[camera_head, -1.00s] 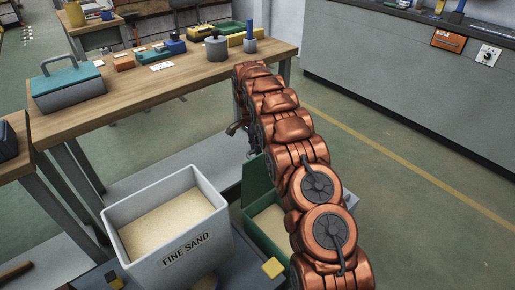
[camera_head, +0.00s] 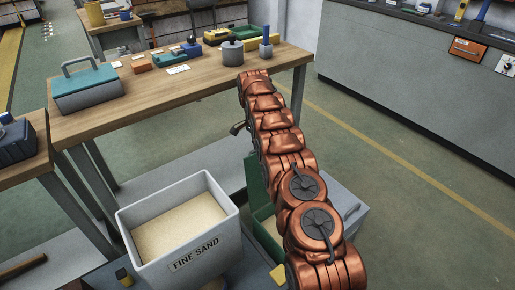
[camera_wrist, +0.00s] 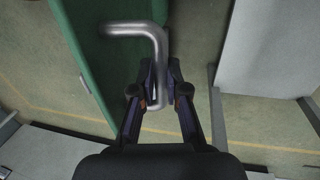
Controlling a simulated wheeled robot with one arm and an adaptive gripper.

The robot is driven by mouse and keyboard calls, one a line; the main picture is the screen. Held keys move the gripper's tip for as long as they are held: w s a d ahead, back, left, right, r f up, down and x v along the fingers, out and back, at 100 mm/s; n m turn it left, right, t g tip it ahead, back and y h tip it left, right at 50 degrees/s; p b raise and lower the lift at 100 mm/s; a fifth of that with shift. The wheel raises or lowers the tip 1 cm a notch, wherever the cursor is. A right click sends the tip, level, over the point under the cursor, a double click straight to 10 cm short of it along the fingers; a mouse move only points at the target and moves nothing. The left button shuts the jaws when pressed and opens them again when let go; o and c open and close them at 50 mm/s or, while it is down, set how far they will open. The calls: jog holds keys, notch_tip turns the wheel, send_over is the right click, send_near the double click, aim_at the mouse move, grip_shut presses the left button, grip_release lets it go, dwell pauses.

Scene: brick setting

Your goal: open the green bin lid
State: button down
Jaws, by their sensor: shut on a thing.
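The green bin (camera_head: 263,232) stands right of the sand box, partly hidden behind my copper arm. Its green lid (camera_head: 254,182) is raised and stands steeply up at the bin's back, with pale contents showing below. In the wrist view, the lid (camera_wrist: 95,60) fills the upper left and carries a bent metal handle (camera_wrist: 135,29). My gripper (camera_wrist: 160,88) is shut on that handle, with one finger on each side of its bar. In the head view, the arm hides most of the gripper and the handle.
A grey box labelled FINE SAND (camera_head: 195,255) stands close left of the bin. A wooden workbench (camera_head: 190,88) with a toolbox (camera_head: 88,90) and several small items is behind. A grey cabinet (camera_head: 400,85) stands at the back right. Open floor lies to the right.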

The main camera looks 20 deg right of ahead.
jog(key=shift+d, duration=0.1)
jog(key=c, duration=1.2)
grip_release()
